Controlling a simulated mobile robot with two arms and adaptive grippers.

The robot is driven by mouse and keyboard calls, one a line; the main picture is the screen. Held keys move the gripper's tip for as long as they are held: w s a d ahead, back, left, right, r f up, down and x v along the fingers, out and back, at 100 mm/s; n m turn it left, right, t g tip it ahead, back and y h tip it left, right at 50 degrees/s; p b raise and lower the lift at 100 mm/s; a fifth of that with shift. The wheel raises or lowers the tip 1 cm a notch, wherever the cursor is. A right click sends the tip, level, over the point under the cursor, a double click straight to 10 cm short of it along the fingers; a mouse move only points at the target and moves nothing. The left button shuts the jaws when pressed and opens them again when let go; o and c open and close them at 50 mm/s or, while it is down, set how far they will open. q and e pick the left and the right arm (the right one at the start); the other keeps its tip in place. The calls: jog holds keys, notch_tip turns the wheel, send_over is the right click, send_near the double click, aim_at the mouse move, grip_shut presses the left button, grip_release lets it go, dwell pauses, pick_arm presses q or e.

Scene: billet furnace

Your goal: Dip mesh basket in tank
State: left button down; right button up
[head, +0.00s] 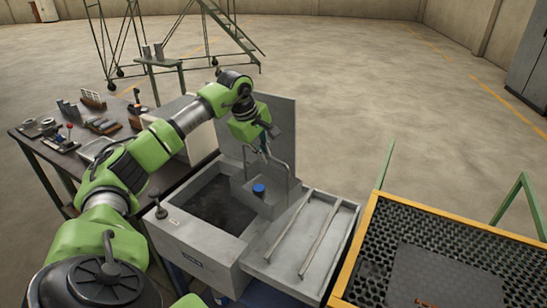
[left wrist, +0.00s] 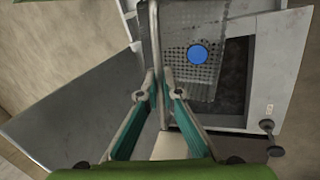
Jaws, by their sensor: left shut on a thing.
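The grey mesh basket (head: 278,203) hangs at the right side of the tank (head: 196,238), between its dark opening and the ridged drain board. It also shows in the left wrist view (left wrist: 178,38), with perforated walls. A round blue piece (head: 259,190) is inside the basket; its top shows in the left wrist view (left wrist: 197,54). My left gripper (head: 265,152) is above the basket and shut on its bent-rod handle (left wrist: 156,45). Its fingertips (left wrist: 160,94) are on either side of the rod. I cannot tell whether the basket touches the tank rim. My right gripper is out of view.
A raised grey lid panel (head: 282,118) stands behind the tank. The drain board (head: 310,235) with two rails is at right, beside a yellow-edged grating (head: 460,250). A dark workbench (head: 62,155) with tools is at left. A small knobbed lever (head: 158,205) stands on the tank's left rim.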

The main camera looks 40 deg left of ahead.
pick_arm(q)
jog(key=shift+r, duration=0.1)
jog(key=shift+w+d, duration=0.15)
jog(key=shift+d, duration=0.3)
jog(key=w+d+f+p, duration=0.1)
jog(key=w+d, duration=0.2)
jog(key=d, duration=1.1)
jog(key=shift+w+f, duration=0.2)
jog(key=shift+f, duration=0.05)
jog(key=shift+d, duration=0.1)
